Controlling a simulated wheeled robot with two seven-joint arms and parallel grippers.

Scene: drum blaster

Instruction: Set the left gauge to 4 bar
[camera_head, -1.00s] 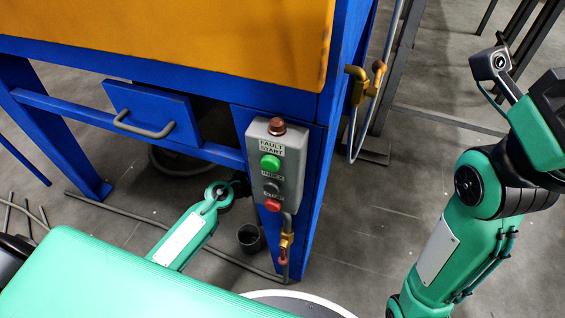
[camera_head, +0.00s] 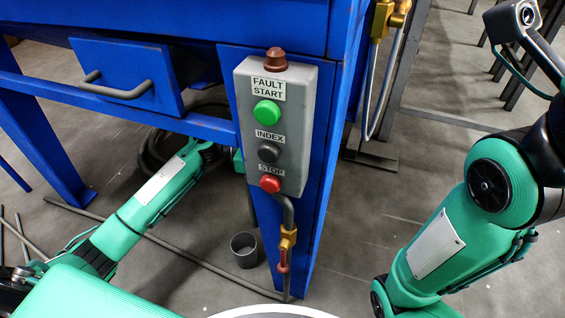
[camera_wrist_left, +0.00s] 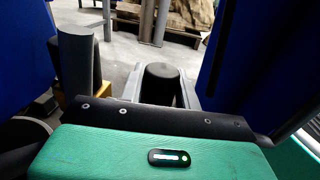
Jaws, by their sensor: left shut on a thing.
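No gauge face or needle shows in either view. My left arm reaches in from the left, under the blue frame; its hand is hidden behind the post and control box in the head view. In the left wrist view my left gripper (camera_wrist_left: 161,92) has its grey fingers on either side of a dark rounded knob (camera_wrist_left: 161,72), shut on it. What the knob belongs to is hidden. My right arm stands at the right in the head view, but its gripper fingers are out of view.
A grey control box (camera_head: 268,128) with green, black and red buttons is on the blue post. A blue drawer (camera_head: 125,75), brass-fitted pipes (camera_head: 381,20), a small red-handled valve (camera_head: 284,258) and a dark cup (camera_head: 244,250) are near. A grey cylinder (camera_wrist_left: 76,60) stands left of the knob.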

